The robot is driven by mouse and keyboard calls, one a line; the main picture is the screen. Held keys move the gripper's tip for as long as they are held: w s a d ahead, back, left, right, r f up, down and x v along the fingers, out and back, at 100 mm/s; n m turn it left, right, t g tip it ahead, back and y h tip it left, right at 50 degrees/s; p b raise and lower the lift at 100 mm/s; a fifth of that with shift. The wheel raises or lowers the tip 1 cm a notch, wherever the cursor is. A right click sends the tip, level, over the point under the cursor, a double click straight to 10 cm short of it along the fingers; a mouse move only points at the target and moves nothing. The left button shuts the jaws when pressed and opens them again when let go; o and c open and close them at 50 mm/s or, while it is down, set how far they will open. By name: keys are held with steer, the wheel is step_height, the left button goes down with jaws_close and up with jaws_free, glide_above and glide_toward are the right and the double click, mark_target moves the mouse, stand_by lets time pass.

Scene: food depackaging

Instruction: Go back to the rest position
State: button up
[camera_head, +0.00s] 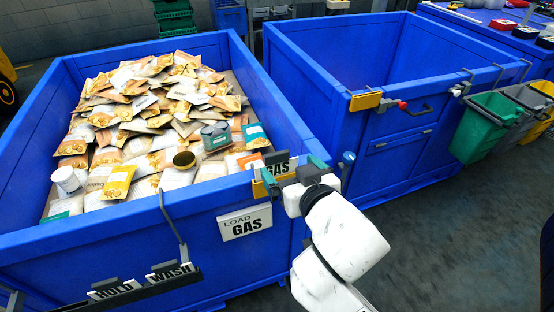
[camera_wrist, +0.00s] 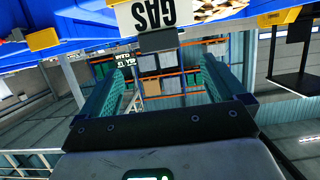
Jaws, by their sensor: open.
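My gripper (camera_head: 295,173) is at the front right corner of the full blue bin (camera_head: 110,262), by its rim. Its teal fingers are apart, and they also show in the wrist view (camera_wrist: 162,75) with nothing held between them. A black-and-white GAS tag (camera_head: 283,168) stands at the rim just beyond the fingertips. In the wrist view the GAS tag (camera_wrist: 150,14) appears upside down, with a grey block under it. Whether a fingertip touches the tag I cannot tell.
The left bin holds many food packets (camera_head: 150,120) and some cans. A LOAD GAS sign (camera_head: 245,222) and a rail with HOLD and WASH tags (camera_head: 140,287) are on its front. An empty blue bin (camera_head: 400,150) stands right, beside a green bin (camera_head: 487,127). The floor (camera_head: 455,235) at lower right is clear.

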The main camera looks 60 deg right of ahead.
steer(key=s+a+f+n+g+y, duration=0.3)
steer(key=s+a+f+g+y, duration=0.1)
steer(key=f, duration=0.8)
steer(key=s+a+f+n+g+y, duration=0.3)
steer(key=s+f+g, duration=0.4)
steer(key=f, duration=0.5)
steer(key=shift+s+a+f+y, duration=0.2)
steer(key=shift+s+a+y, duration=0.2)
steer(key=shift+s+a, duration=0.5)
steer(key=shift+s+d, duration=0.1)
steer(key=shift+d, duration=0.1)
